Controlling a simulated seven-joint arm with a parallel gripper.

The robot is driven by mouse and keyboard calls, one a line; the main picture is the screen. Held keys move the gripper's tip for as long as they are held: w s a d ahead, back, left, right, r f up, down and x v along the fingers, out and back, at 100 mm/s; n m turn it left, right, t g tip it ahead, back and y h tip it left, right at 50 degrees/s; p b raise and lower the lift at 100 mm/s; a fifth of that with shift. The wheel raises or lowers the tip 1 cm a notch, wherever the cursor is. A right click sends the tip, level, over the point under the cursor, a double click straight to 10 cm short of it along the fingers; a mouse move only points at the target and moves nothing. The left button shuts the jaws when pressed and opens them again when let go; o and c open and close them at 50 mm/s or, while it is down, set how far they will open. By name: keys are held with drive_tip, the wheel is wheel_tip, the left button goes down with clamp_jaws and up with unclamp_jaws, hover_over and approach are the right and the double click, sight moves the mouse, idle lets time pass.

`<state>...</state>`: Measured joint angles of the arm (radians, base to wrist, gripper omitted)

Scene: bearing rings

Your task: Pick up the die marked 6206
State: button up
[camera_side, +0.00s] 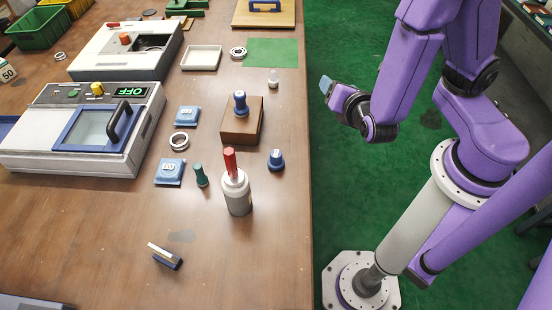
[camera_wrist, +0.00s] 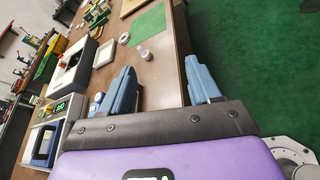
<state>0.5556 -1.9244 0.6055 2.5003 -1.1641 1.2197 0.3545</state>
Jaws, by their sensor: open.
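I cannot read the mark 6206 on anything, so I cannot tell which piece is that die. Candidates in the side view are a blue-knobbed piece (camera_side: 240,103) standing on a brown block (camera_side: 240,130), a dark blue-knobbed piece (camera_side: 276,160) on the table to the block's lower right, and a green-knobbed piece (camera_side: 200,175) to its lower left. Two blue square pieces with pale labels, an upper one (camera_side: 187,116) and a lower one (camera_side: 169,171), lie left of the block. My gripper (camera_side: 326,88) is open and empty, right of the table edge; its fingers show in the wrist view (camera_wrist: 162,88).
A grey cylinder with a red handle (camera_side: 237,190) stands below the block. Bearing rings (camera_side: 179,141) lie nearby. A machine (camera_side: 85,130) showing OFF stands left. A small bottle (camera_side: 273,79) is near a green mat (camera_side: 270,52). The table's lower right is clear.

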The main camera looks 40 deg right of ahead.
drive_tip(key=w+a+f+n+t+y, duration=0.2)
drive_tip(key=a+f+n+t+y, duration=0.1)
drive_tip(key=a+n, duration=0.15)
drive_tip(key=n+g+y, duration=0.2)
drive_tip(key=n+y, duration=0.7)
drive_tip(key=n, duration=0.2)
approach(281, 158)
drive_tip(key=shift+m, duration=0.25)
drive_tip(key=x, duration=0.4)
drive_tip(key=shift+w+f, duration=0.1)
drive_tip(key=shift+w, duration=0.15)
drive_tip(key=shift+w+a+f, duration=0.1)
drive_tip(key=shift+w+f, duration=0.15)
drive_tip(key=shift+f, duration=0.05)
drive_tip(key=shift+x, duration=3.3)
drive_tip(key=shift+w+r, duration=0.1)
drive_tip(key=shift+r, duration=0.05)
drive_tip(key=c, duration=1.1)
